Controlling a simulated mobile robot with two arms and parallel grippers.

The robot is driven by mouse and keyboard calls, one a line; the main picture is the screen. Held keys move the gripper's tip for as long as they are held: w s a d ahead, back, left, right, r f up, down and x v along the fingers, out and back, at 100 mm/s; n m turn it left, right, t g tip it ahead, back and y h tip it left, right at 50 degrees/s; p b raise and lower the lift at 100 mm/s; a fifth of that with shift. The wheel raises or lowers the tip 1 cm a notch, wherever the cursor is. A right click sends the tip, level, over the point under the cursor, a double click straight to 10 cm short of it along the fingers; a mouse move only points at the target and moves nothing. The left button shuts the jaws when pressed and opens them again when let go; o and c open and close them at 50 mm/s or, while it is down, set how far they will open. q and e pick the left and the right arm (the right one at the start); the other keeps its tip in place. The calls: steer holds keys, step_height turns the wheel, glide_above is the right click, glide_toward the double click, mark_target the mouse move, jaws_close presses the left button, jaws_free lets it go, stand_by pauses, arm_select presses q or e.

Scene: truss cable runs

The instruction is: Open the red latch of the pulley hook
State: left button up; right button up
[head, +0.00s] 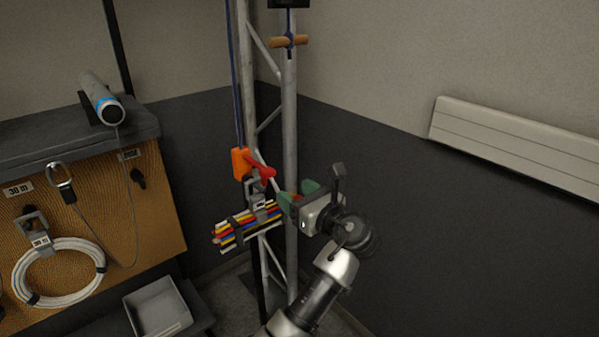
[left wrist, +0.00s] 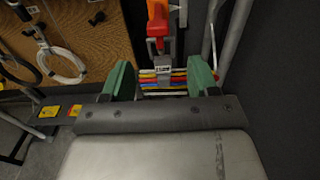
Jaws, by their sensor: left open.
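The orange pulley hook (head: 241,163) hangs on a blue rope beside the metal truss. Its red latch (head: 262,171) sticks out on the right side of the orange body. A grey hook and clamp below it carry a bundle of coloured cables (head: 235,232). My left gripper (head: 297,197) is to the right of and slightly below the red latch, apart from it. In the left wrist view, its green fingers (left wrist: 160,78) are wide apart with nothing held. The red latch (left wrist: 158,26) and cable bundle (left wrist: 172,80) show beyond them. My right gripper is not in view.
The truss (head: 290,120) stands right behind the hook. A wooden toggle (head: 289,41) hangs above. At left are a pegboard (head: 110,200) with a white cable coil (head: 58,272), a shelf (head: 60,138) and a grey tray (head: 158,308). Right of the gripper is open space before the wall.

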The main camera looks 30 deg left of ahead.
mark_target(271, 175)
arm_select(q)
steer(key=x, duration=1)
steer(key=shift+a+r+p, duration=0.25)
steer(key=shift+a+p, duration=0.1)
steer(key=shift+p, duration=0.05)
jaws_close()
